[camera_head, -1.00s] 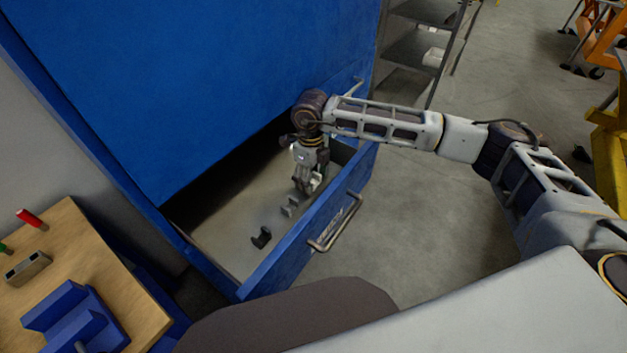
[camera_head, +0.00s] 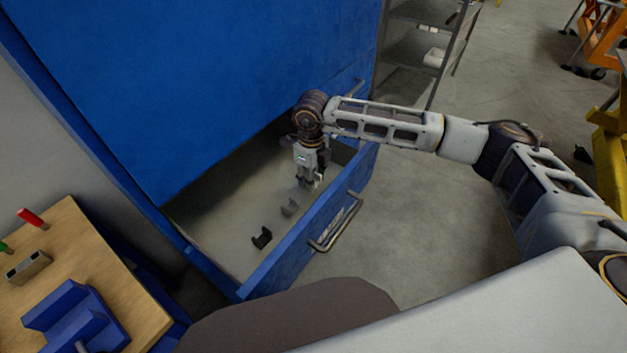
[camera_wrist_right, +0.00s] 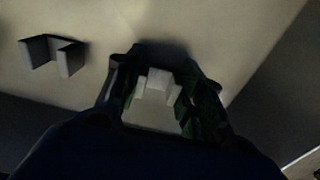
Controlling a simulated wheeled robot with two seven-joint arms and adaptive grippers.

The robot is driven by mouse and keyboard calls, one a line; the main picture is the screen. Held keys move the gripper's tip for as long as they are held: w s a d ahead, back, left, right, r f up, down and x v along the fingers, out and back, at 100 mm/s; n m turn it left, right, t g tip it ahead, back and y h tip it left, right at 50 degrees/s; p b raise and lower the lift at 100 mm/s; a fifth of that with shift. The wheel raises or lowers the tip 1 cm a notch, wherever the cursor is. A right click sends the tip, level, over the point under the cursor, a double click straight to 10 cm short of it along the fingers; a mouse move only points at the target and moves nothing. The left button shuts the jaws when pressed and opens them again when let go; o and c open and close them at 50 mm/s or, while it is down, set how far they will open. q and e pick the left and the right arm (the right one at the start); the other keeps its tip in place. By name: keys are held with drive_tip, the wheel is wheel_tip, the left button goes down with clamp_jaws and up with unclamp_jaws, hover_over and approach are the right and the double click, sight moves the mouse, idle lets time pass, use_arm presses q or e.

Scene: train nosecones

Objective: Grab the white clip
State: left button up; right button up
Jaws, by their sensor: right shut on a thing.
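The white clip (camera_wrist_right: 158,82) is between the fingers of my right gripper (camera_wrist_right: 160,92) in the right wrist view, and the fingers are shut on it. In the head view my right gripper (camera_head: 310,184) points down inside the open blue drawer (camera_head: 285,268), near its right end; the clip is too small to make out there. A black clip (camera_head: 261,238) lies farther toward the lower left. My left gripper is out of view.
The drawer's front wall with its metal handle (camera_head: 336,224) stands close beside the gripper. The blue cabinet (camera_head: 200,80) rises behind. A wooden table (camera_head: 110,265) with a blue block (camera_head: 75,318) is at the lower left.

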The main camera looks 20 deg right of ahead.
drive_tip(key=shift+r, duration=0.1)
